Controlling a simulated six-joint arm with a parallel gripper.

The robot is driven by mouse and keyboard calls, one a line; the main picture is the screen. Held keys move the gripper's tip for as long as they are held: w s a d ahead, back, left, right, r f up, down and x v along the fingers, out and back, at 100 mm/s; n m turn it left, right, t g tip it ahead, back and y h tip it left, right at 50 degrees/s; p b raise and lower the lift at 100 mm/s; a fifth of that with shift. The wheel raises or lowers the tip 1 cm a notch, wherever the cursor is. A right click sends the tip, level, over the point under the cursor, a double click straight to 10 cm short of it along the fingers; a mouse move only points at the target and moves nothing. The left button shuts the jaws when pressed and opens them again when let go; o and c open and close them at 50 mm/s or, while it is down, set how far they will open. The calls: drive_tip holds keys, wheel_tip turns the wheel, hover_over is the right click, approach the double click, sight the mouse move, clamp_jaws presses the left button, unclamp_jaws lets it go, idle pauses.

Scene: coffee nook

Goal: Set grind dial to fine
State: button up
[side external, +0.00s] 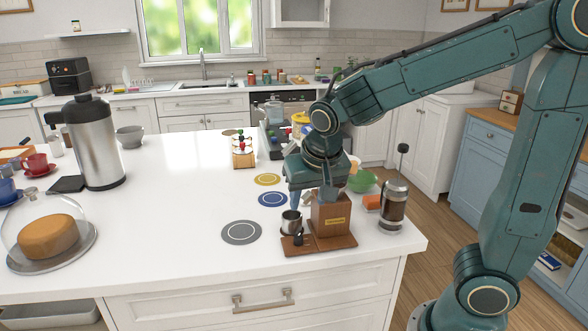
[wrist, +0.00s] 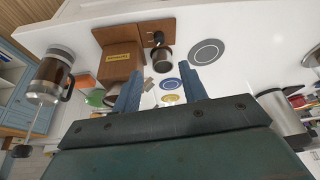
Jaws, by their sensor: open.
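The wooden grinder (side external: 331,219) stands near the front right of the white counter, a brown box with a yellow label on a flat wooden base. It also shows in the wrist view (wrist: 118,66), top left of centre. A small metal cup (side external: 291,223) stands beside it, with a dark knob-like piece (side external: 298,240) at the wooden front piece. I cannot make out a grind dial or its marks. My gripper (side external: 310,196) is over the grinder, pointing down. In the wrist view its blue fingers (wrist: 160,88) are apart with nothing held between them.
A French press (side external: 393,206) stands close right of the grinder, with a green bowl (side external: 362,181) behind it. Grey (side external: 241,233), blue and yellow round mats lie to the left. A steel carafe (side external: 98,150) and a domed cake stand are far left. The counter's middle is clear.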

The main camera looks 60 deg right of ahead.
drive_tip(key=shift+w, duration=0.1)
drive_tip(key=n+g+y, duration=0.3)
drive_tip(key=n+g, duration=0.1)
drive_tip(key=n, duration=0.8)
hover_over(300, 236)
drive_tip(key=shift+w+d+r, duration=0.15)
drive_tip(key=shift+d+r, duration=0.05)
drive_tip(key=shift+r, duration=0.25)
drive_tip(key=shift+f, duration=0.1)
drive_tip(key=f, duration=1.3)
drive_tip(key=shift+a+f, duration=0.2)
drive_tip(key=shift+f, duration=0.1)
